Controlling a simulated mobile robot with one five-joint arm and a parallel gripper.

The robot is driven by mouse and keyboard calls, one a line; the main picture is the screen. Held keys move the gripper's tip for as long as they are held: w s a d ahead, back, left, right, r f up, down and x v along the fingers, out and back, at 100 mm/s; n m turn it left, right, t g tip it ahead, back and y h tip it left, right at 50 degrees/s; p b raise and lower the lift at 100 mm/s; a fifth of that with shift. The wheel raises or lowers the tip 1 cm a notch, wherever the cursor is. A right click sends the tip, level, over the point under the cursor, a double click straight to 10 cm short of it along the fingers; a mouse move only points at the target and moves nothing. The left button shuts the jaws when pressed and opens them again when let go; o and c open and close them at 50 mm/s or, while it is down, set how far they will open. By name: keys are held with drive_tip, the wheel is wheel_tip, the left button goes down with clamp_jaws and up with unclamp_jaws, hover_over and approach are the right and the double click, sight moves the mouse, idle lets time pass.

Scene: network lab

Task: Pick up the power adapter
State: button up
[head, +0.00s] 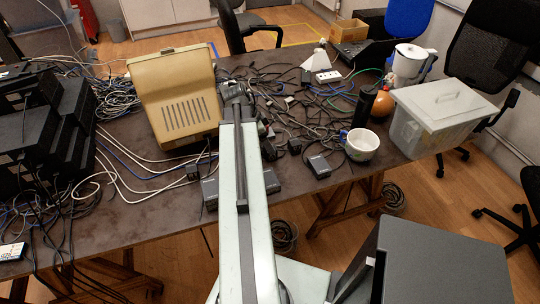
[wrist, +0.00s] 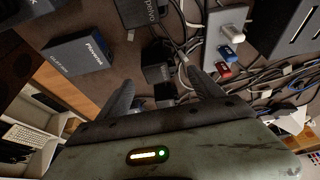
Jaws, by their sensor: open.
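In the wrist view, a small black block that looks like the power adapter (wrist: 157,73) lies on the dark table among cables, just beyond my gripper. A second small dark block (wrist: 165,91) is close beside it, nearer to me. My gripper (wrist: 162,85) is open, with one finger to the left and one to the right of these blocks. I see nothing held between the fingers. In the head view my arm reaches over the table, and its end is too cluttered to make out the fingers. Small black blocks (head: 295,146) also lie on the table there; I cannot tell which one matches.
A dark labelled box (wrist: 80,60) lies left in the wrist view, and a white power strip (wrist: 224,48) with plugs right. In the head view are a beige case (head: 176,95), a white bowl (head: 361,145), a lidded bin (head: 440,112) and tangled cables.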

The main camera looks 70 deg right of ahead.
drive_tip(key=b+x, duration=0.5)
drive_tip(key=shift+w+a+f, duration=0.1)
drive_tip(key=shift+w+f, duration=0.05)
drive_tip(key=shift+f, duration=0.05)
drive_tip(key=shift+r, duration=0.2)
drive_tip(key=c, duration=1.6)
wheel_tip(320, 180, up, 10)
drive_tip(key=p, duration=1)
